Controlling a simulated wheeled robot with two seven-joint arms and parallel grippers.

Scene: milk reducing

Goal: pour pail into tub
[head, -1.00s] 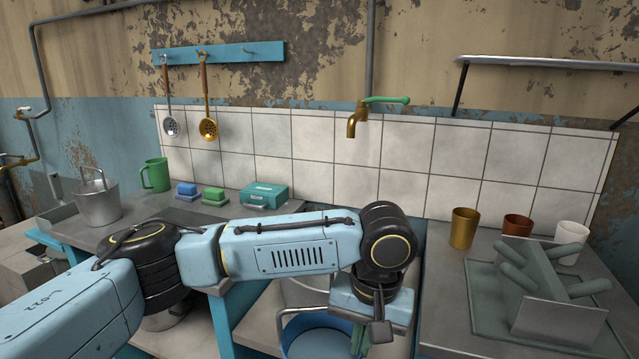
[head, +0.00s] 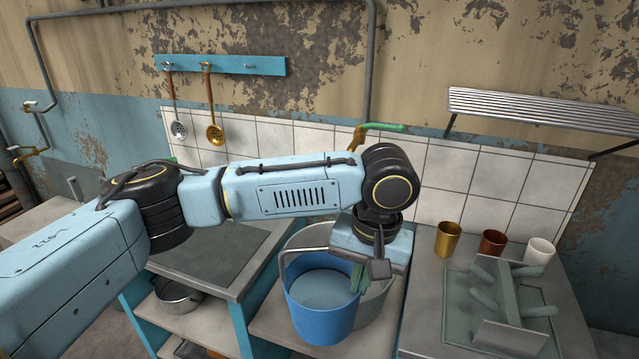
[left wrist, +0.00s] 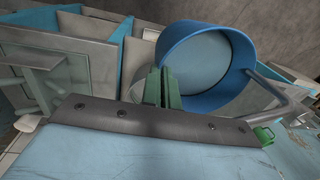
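The blue pail (head: 322,310) has a grey bail handle and hangs upright or nearly so below my left wrist in the head view. It also shows in the left wrist view (left wrist: 205,60), mouth toward the camera. My left gripper (head: 357,278) has green fingers at the pail's right rim. In the left wrist view the fingers (left wrist: 162,88) sit close together on the pail's rim. A round grey metal tub (head: 377,303) stands behind and to the right of the pail, partly hidden by the pail and my wrist. The pail's contents are unclear. My right gripper is out of view.
The right counter holds a gold cup (head: 448,238), a brown cup (head: 491,243), a white cup (head: 539,251) and a green-grey rack (head: 512,300). A brass tap (head: 358,138) is on the wall behind my arm. A metal pot (head: 178,296) sits on a lower shelf.

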